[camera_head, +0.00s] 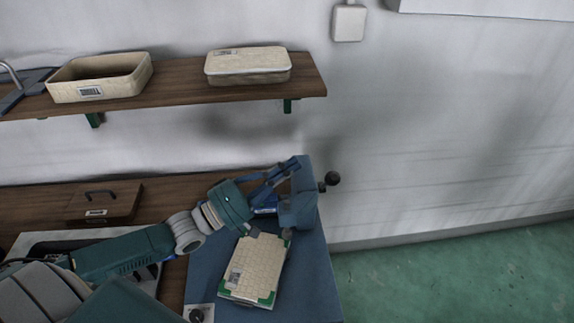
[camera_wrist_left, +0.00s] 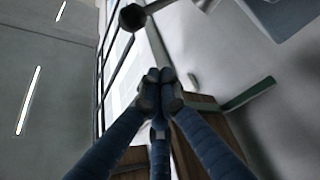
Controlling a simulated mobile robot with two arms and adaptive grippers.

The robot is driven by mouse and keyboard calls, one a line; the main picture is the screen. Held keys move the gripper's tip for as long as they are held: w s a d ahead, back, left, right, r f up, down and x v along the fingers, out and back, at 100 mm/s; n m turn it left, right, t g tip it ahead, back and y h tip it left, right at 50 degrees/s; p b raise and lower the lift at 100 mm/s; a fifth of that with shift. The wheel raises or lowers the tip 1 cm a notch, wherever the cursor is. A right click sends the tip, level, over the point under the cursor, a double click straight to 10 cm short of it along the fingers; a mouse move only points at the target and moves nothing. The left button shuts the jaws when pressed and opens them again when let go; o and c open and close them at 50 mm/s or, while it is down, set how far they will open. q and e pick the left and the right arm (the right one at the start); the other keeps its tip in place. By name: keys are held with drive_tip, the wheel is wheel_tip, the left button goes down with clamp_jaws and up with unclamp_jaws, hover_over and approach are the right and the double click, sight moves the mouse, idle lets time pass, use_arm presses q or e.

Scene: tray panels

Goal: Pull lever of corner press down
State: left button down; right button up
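The corner press (camera_head: 304,196) is a blue upright frame at the back right of the blue work surface. A black round knob (camera_head: 332,178) sticks out on its right side; I take it as the lever's end. The rest of the lever is hard to make out. A cream tray panel (camera_head: 258,265) with green corners lies in front of the press. My left gripper (camera_head: 293,163) reaches up beside the press's left upper side, left of the knob. In the left wrist view its blue fingers (camera_wrist_left: 160,90) meet at the tips with nothing seen between them. My right gripper is out of view.
A wooden shelf (camera_head: 180,84) above carries an open cream box (camera_head: 100,78) and a lidded one (camera_head: 248,65). A brown lidded box (camera_head: 105,203) stands on the bench at left. The wall is close behind; open green floor (camera_head: 460,275) lies right.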

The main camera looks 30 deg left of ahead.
use_arm(q)
drive_tip(key=a+p+x, duration=0.1)
drive_tip(key=p+x, duration=0.1)
drive_tip(key=x, duration=0.5)
drive_tip(key=s+d+f, duration=0.1)
drive_tip(key=s+d+f+p, duration=0.1)
drive_tip(key=d, duration=0.1)
drive_tip(key=shift+s+f, duration=0.1)
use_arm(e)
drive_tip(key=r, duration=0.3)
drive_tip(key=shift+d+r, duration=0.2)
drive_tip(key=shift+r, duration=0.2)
use_arm(q)
drive_tip(key=shift+d+f, duration=0.1)
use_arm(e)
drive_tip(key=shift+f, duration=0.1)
